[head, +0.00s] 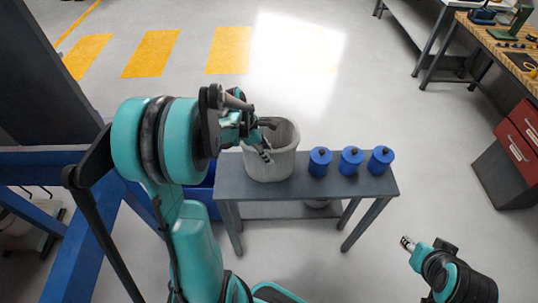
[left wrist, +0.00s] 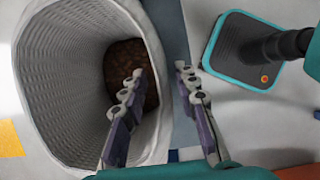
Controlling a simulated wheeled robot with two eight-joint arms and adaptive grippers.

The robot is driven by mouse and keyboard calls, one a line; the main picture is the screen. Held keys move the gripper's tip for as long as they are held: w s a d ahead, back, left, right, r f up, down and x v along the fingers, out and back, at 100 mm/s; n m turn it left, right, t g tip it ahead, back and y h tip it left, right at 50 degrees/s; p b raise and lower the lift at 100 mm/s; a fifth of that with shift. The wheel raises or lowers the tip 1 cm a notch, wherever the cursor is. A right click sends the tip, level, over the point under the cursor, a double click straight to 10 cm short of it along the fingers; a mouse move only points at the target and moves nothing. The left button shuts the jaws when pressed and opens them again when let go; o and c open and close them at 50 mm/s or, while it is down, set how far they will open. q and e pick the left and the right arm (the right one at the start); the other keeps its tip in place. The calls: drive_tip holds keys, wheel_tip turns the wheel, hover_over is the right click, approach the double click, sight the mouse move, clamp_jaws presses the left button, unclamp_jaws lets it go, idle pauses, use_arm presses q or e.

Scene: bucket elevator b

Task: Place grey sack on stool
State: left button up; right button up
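The grey sack (head: 272,166), a pale woven open-topped tub shape, stands upright on the left end of a dark grey bench-like stool (head: 345,187). In the left wrist view the sack (left wrist: 70,90) fills the left side, with dark brown stuff at its bottom. My left gripper (head: 265,140) is at the sack's rim. In the left wrist view its fingers (left wrist: 159,73) are apart, one over the sack's mouth and one outside the rim; I cannot tell whether they touch the wall. My right gripper (head: 407,243) is low at the right, empty, its fingers too small to judge.
Three blue canisters (head: 350,161) stand in a row on the stool, right of the sack. A blue bin (head: 203,190) is at its left. A blue frame (head: 90,240) stands at the far left. A workbench (head: 515,62) and red drawers (head: 519,145) are at right. Floor behind is clear.

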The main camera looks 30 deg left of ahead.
sight(274, 159)
use_arm(q)
drive_tip(key=x, duration=0.3)
drive_tip(key=b+x, duration=0.1)
drive_tip(key=x, duration=0.1)
drive_tip(key=shift+w, duration=0.3)
drive_tip(key=shift+s+r, duration=0.1)
clamp_jaws()
